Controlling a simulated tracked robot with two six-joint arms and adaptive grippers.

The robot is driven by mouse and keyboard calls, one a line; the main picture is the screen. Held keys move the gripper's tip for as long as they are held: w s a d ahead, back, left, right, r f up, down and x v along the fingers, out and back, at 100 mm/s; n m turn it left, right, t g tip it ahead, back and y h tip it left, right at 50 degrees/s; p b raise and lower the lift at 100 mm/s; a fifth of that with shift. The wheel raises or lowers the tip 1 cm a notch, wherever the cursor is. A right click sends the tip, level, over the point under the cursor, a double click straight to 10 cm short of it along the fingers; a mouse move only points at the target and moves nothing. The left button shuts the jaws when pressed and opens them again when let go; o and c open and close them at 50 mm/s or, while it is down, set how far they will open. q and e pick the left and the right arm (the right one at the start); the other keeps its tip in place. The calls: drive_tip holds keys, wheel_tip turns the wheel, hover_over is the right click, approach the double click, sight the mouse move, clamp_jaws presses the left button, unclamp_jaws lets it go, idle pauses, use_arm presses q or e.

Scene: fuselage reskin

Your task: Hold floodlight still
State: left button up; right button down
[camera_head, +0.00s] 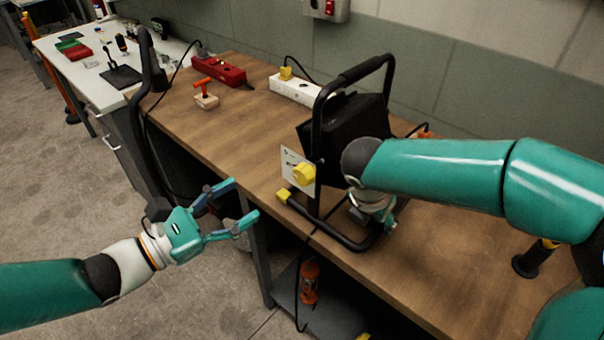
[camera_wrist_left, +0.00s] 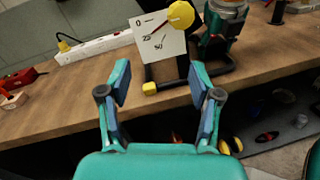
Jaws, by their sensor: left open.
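The floodlight (camera_head: 345,125) is black, on a tubular black stand on the wooden workbench. A white dial plate with a yellow knob (camera_head: 304,174) faces its near left side. The plate also shows in the left wrist view (camera_wrist_left: 158,40). My left gripper (camera_head: 243,200) is open and empty, off the bench's front edge, to the left of the floodlight and apart from it. In the left wrist view its fingers (camera_wrist_left: 160,78) point toward the dial plate and stand base. My right arm crosses in front of the floodlight's right part. My right gripper (camera_head: 380,208) is low by the stand, its fingertips mostly hidden.
The wooden workbench (camera_head: 245,130) holds a white power strip (camera_head: 296,90), a red power strip (camera_head: 219,70) and an orange-handled tool (camera_head: 205,94). A black curved tube (camera_head: 146,120) rises at the left. An orange lantern (camera_head: 310,281) stands on the lower shelf.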

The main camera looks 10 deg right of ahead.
sight(299, 177)
use_arm(q)
drive_tip(key=s+d+r+n+t, duration=0.1)
drive_tip(key=s+d+r+n, duration=0.1)
drive_tip(key=s+n, duration=0.3)
drive_tip(key=shift+n+y, duration=0.3)
drive_tip(key=shift+n, duration=0.3)
drive_tip(key=x, duration=1.2)
drive_tip(key=shift+w+a+r, duration=0.1)
drive_tip(key=shift+w+a, duration=0.1)
drive_tip(key=shift+w, duration=0.25)
drive_tip(key=c, duration=1.1)
drive_tip(key=shift+m, duration=1.5)
drive_tip(key=shift+c, duration=0.2)
drive_tip(key=o, duration=1.1)
drive_tip(key=shift+o, duration=0.2)
drive_tip(key=shift+a, duration=0.1)
